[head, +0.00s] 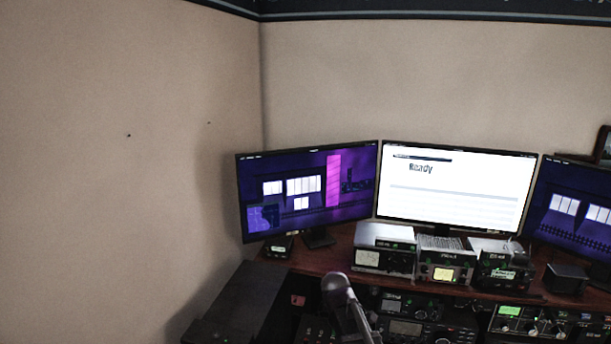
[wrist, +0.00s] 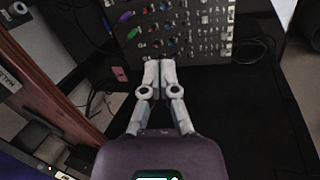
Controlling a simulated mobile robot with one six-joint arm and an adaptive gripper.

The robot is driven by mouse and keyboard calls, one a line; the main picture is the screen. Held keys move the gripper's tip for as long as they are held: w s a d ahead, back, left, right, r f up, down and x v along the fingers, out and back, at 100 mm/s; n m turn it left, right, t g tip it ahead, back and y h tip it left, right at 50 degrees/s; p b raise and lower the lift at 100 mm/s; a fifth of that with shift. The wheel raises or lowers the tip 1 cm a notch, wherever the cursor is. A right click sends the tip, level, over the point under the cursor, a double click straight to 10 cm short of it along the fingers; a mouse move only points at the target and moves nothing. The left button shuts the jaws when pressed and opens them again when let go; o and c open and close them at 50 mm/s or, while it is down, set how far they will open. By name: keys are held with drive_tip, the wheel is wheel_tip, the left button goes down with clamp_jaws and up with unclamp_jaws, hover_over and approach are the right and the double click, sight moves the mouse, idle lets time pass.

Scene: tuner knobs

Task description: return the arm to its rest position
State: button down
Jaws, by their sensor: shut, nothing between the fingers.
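My gripper (wrist: 158,72) shows in the wrist view with its two grey fingers together, shut and empty. Its tips point toward a grey panel (wrist: 190,48) with many coloured knobs and cables. I cannot tell whether the fingertips touch the panel. In the head view my arm (head: 345,305) rises at the bottom middle, in front of the radio desk. The gripper's fingers do not show clearly in the head view.
Three monitors stand on the wooden desk (head: 325,265); the middle one (head: 455,185) reads "Ready". Several radios, one a lit unit (head: 443,272), sit on and below the desk. Cables (wrist: 95,95) hang left of my gripper. A bare wall (head: 110,170) is at left.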

drive_tip(key=s+d+f+m+g+y+b, duration=0.1)
drive_tip(key=s+d+f+m+b, duration=0.1)
drive_tip(key=s+m, duration=0.4)
drive_tip(key=s+d+f+m+g+y+b, duration=0.1)
drive_tip(key=s+d+f+m+g+b, duration=0.1)
drive_tip(key=s+m, duration=0.4)
drive_tip(key=s+d+f, duration=0.1)
drive_tip(key=s+d, duration=0.1)
drive_tip(key=s, duration=0.1)
drive_tip(key=shift+s+d+f+m, duration=0.2)
drive_tip(key=shift+s+m, duration=0.05)
drive_tip(key=shift+m, duration=0.15)
idle(2.3)
